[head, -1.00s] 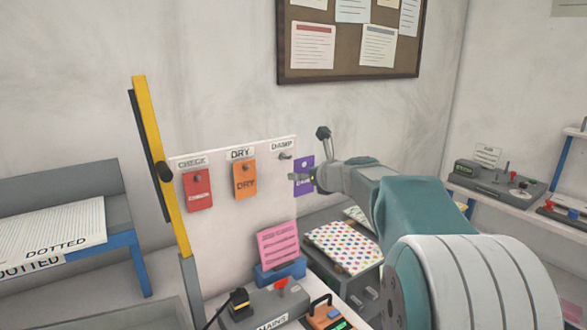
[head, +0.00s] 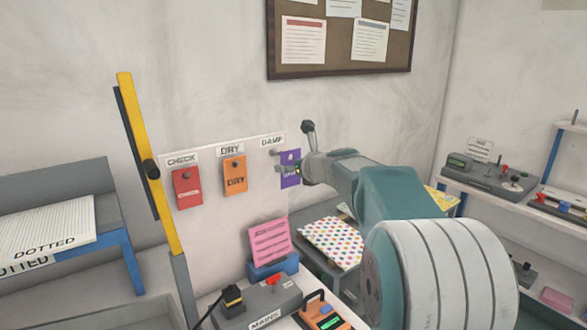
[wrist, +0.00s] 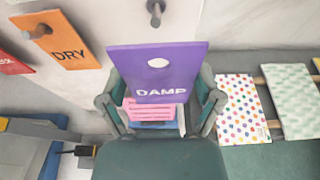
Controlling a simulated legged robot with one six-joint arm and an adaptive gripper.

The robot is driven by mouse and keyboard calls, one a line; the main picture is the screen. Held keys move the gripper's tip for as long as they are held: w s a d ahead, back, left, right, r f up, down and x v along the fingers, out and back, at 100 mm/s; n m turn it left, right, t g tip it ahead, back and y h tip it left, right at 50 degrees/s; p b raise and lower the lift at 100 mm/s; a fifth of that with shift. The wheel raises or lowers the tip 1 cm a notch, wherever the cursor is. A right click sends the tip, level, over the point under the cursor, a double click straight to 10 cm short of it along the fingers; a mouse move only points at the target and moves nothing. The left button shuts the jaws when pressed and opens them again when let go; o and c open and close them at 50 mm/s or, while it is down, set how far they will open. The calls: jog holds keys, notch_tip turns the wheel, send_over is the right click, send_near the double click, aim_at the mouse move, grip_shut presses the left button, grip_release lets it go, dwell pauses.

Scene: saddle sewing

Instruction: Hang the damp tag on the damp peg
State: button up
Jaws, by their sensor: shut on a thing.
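The damp tag is a purple tag (wrist: 185,65) with a round hole near its top and the word DAMP. My gripper (wrist: 160,108) is shut on its lower part and holds it upright. In the head view the purple tag (head: 291,172) is just below and right of the damp peg (head: 276,153), under the DAMP label. In the wrist view the damp peg (wrist: 155,12) stands beyond the tag's top edge, above the hole and apart from it. The head view shows my gripper (head: 298,171) from the side, its fingers partly hidden by the tag.
An orange DRY tag (head: 235,178) and a red tag (head: 187,188) hang on neighbouring pegs of the white board (head: 212,187). A yellow post (head: 150,150) stands left of the board. A pink card (head: 270,242) and the MAINS box (head: 262,300) are below.

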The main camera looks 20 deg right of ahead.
aim_at(273, 162)
jog(key=shift+r+x, duration=0.15)
jog(key=shift+x, duration=0.6)
jog(key=shift+r+x, duration=0.2)
jog(key=shift+x, duration=1.9)
jog(key=shift+w+a+f, duration=0.15)
jog(key=shift+w+a, duration=0.05)
jog(key=shift+w, duration=0.25)
jog(key=o, duration=0.7)
jog(key=v, duration=1.1)
jog(key=shift+s, duration=0.35)
